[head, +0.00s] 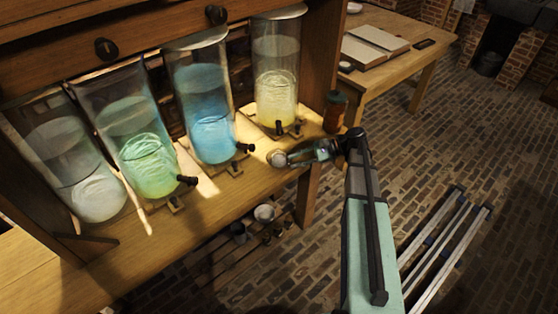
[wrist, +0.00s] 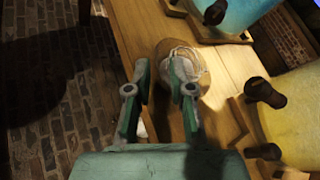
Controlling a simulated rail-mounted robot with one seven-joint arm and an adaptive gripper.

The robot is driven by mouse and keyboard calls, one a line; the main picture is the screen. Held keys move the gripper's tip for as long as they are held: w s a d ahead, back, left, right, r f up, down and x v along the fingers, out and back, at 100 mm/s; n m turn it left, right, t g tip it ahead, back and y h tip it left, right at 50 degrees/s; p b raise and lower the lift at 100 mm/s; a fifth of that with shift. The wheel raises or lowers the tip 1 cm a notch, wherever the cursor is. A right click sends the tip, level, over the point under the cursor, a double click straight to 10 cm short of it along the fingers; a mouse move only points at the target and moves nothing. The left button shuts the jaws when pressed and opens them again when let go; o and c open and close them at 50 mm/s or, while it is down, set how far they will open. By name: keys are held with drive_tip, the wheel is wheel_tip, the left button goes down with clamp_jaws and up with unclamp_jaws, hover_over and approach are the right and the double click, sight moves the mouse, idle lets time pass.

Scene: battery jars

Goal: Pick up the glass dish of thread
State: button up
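The glass dish of thread (head: 277,158) is a small pale round thing near the front edge of the wooden bench, in front of the blue jar. In the wrist view the dish (wrist: 190,58) shows as a rounded clear shape with pale looped thread, just past the fingertips. My gripper (head: 291,157) reaches in from the right beside the dish, low over the bench. In the wrist view its two green fingers (wrist: 157,72) are apart with nothing held between them. The right finger overlaps part of the dish, so whether they touch cannot be told.
Tall glass jars stand along the bench: clear (head: 85,185), green (head: 148,160), blue (head: 208,115) and yellow (head: 276,85). Dark taps (wrist: 264,92) stick out near my gripper. A small amber jar (head: 335,110) stands at the bench's right end. Brick floor lies in front.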

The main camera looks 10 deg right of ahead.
sight(279, 160)
drive_tip(key=shift+p+x, duration=0.45)
drive_tip(key=shift+x, duration=2.25)
clamp_jaws()
